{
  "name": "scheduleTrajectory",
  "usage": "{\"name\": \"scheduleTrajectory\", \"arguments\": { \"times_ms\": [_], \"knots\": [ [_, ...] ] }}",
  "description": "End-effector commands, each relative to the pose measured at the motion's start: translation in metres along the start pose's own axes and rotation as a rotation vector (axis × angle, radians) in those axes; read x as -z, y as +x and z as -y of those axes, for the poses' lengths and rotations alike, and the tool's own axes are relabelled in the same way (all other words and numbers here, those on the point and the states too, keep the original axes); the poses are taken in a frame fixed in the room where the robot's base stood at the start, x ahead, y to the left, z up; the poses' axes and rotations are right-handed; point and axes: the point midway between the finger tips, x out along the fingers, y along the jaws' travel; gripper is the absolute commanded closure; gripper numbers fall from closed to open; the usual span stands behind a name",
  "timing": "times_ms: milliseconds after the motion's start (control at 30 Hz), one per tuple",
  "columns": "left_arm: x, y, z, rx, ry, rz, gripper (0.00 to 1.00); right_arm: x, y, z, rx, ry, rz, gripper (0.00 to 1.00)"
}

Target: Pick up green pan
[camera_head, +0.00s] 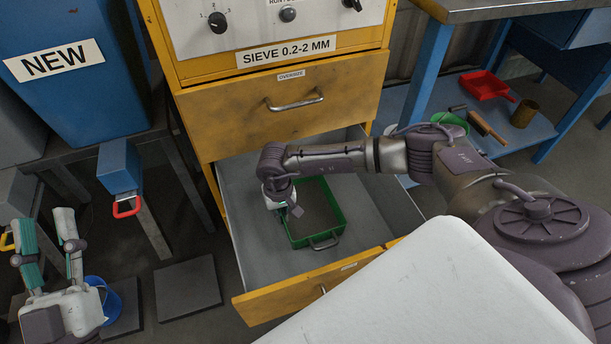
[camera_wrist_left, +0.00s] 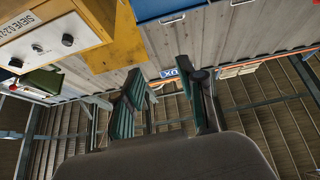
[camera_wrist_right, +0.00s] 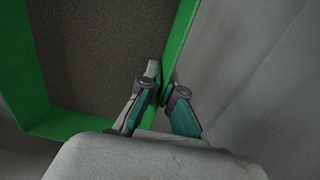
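The green pan (camera_head: 299,238) is a rectangular pan with a dark grey bottom or contents and a handle on its near side. It sits in the open lower drawer (camera_head: 382,238). My right gripper (camera_head: 285,205) reaches down at the pan's left wall. In the right wrist view my right gripper (camera_wrist_right: 166,90) has one finger on each side of the green wall (camera_wrist_right: 184,45), and the fingers look closed on it. My left gripper (camera_head: 48,235) is at the far left, pointing up, empty with its fingers apart; the left wrist view shows the left gripper (camera_wrist_left: 165,88) open too.
The yellow sieve cabinet (camera_head: 230,120) stands behind the drawer. A blue bin (camera_head: 70,100) stands left. At the right, a blue shelf (camera_head: 535,130) holds a red pan (camera_head: 487,85), a brush and a brown cup. A blue bucket (camera_head: 104,298) is near my left gripper.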

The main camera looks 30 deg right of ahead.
Motion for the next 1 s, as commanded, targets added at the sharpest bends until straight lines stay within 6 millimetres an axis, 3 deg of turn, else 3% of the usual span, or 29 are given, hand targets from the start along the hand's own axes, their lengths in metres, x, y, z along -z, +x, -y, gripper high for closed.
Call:
{"name": "scheduleTrajectory", "arguments": {
  "times_ms": [367,633,1000],
  "knots": [
    [-0.009,0.000,0.002,0.004,0.003,0.062,0.60,0.000,-0.009,0.002,0.007,-0.001,-0.001,1.00],
    [-0.048,-0.009,0.008,0.017,0.012,0.315,0.60,0.001,-0.045,0.001,0.006,-0.002,-0.004,1.00],
    [-0.098,-0.043,0.017,0.037,0.019,0.665,0.60,0.001,-0.093,0.001,0.004,-0.001,-0.003,1.00]
  ]
}}
